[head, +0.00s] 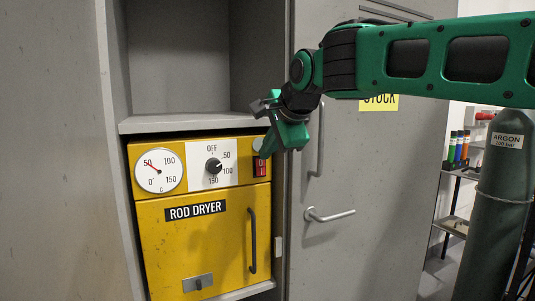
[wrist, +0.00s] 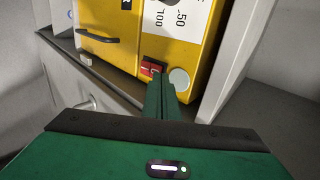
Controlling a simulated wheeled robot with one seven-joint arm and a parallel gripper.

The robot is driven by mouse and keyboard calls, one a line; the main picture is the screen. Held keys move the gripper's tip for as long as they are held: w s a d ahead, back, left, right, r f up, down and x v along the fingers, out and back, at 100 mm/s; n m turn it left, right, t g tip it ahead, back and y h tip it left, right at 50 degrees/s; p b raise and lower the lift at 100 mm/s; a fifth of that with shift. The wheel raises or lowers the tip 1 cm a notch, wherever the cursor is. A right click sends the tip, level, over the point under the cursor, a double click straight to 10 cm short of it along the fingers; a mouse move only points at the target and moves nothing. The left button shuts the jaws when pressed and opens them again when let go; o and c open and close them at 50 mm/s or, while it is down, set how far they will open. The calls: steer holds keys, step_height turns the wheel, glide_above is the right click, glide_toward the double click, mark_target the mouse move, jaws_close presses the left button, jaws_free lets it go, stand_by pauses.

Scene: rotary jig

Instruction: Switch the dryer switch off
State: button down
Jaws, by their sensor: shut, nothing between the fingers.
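The yellow rod dryer (head: 185,240) sits in a cabinet bay. Its red switch (head: 261,167) is at the right end of the control panel, just below a pale round disc (head: 258,144). The red switch also shows in the wrist view (wrist: 152,66), right beyond my fingertips, with the disc (wrist: 178,78) beside it. Which way the switch is set I cannot tell. My gripper (head: 267,149) is shut and empty, its tips close to the switch and disc. In the wrist view, my gripper (wrist: 162,84) partly overlaps the switch's surroundings; contact cannot be made out.
A gauge (head: 158,171) and a black dial knob (head: 213,166) are left of the switch. The dryer door has a dark handle (head: 252,240). A grey locker door (head: 360,200) with a lever handle (head: 330,214) stands right. An argon cylinder (head: 497,200) is farther right. An empty shelf (head: 190,122) is above.

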steer(key=v, duration=1.2)
steer(key=shift+s+r, duration=0.2)
steer(key=shift+r, duration=0.15)
steer(key=shift+d, duration=0.1)
steer(key=s+d+f+n+g+h, duration=0.1)
steer(key=s+d+f+g+h, duration=0.2)
steer(key=d+f, duration=1)
steer(key=s+d+f+n+g+h, duration=0.15)
steer(key=s+d+f, duration=0.25)
steer(key=d+f, duration=0.9)
steer(key=s+d+f+n+g, duration=0.1)
steer(key=s+d+f+g, duration=0.1)
steer(key=s+d+f, duration=0.5)
steer(key=s+d+f+n+g, duration=0.2)
steer(key=s+d+f, duration=0.5)
steer(key=s, duration=0.9)
